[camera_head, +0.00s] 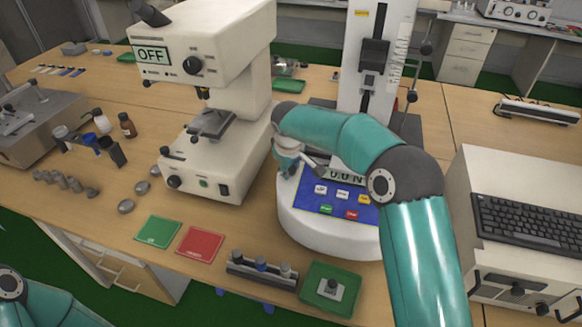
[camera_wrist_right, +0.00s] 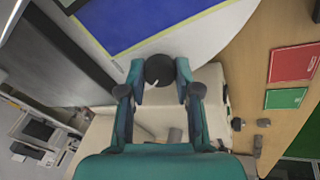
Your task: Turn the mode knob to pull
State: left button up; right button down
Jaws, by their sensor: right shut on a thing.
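The mode knob (camera_wrist_right: 159,70) is a round black knob on the white rounded base (camera_head: 322,232) of the tester, beside its blue button panel (camera_head: 326,209). In the right wrist view, my right gripper (camera_wrist_right: 160,82) has its two teal fingers closed around the knob's sides. A pale pointer mark shows on the knob, but its setting cannot be read. In the head view, my right wrist (camera_head: 288,158) is at the base's left edge; it hides the knob and fingertips. The display (camera_head: 346,174) is partly covered. Only part of my left arm shows at the lower left; its gripper is out of view.
A white microscope-like machine (camera_head: 225,75) marked OFF stands close left of my right wrist. Green (camera_head: 158,231) and red (camera_head: 200,244) cards, a small rack (camera_head: 262,268) and a green tray (camera_head: 345,303) lie in front.

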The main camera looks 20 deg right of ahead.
jog(key=c, duration=0.8)
grip_release()
jog(key=shift+r, duration=0.1)
jog(key=v, duration=1.1)
jog(key=shift+s+r, duration=0.2)
jog(key=shift+r, duration=0.15)
